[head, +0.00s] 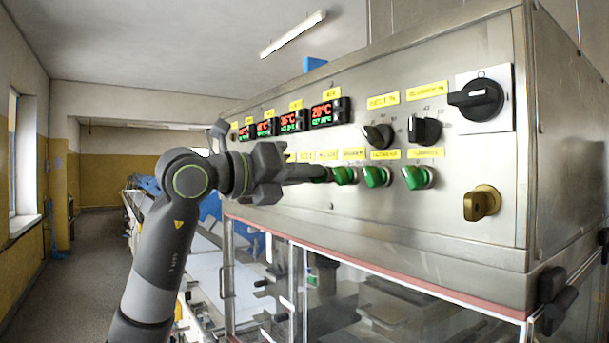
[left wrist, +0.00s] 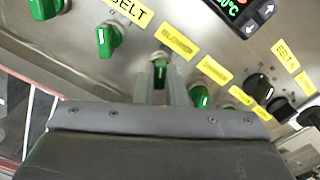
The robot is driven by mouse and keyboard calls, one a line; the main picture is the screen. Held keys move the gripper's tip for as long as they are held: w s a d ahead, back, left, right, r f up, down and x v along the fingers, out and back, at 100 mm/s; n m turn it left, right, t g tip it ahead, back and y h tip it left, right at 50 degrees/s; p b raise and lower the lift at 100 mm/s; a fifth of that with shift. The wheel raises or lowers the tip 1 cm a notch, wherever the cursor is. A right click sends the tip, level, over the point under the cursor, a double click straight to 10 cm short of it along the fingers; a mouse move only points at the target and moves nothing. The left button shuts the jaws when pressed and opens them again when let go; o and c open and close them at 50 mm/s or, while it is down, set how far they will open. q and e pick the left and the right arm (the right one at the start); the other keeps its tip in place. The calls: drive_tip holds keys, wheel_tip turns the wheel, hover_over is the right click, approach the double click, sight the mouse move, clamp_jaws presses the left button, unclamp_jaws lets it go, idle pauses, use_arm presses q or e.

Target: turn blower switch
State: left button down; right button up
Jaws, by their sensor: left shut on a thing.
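The blower switch (left wrist: 160,74) is a green knob under a yellow label (left wrist: 178,42) that seems to read BLOWER. In the left wrist view it sits between the two fingers of my left gripper (left wrist: 160,68), which are shut on its sides. In the head view my left gripper (head: 322,174) reaches from the left along the panel's lower switch row. Its fingers hide most of the blower switch there. The switch's exact turn angle is hard to tell. My right gripper is not in view.
More green switches (head: 376,176) stand close beside it in the same row on the steel panel (head: 350,225). Black knobs (head: 425,130) and lit temperature displays (head: 330,112) sit above. A brass-coloured knob (head: 481,203) is at right. Clear guard windows lie below the red edge (head: 380,272).

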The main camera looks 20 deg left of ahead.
use_arm(q)
drive_tip(key=c, duration=1.5)
unclamp_jaws()
drive_tip(key=shift+b+v, duration=3.3)
drive_tip(key=shift+v, duration=5.4)
drive_tip(key=shift+w+f, duration=0.1)
drive_tip(key=shift+w, duration=0.05)
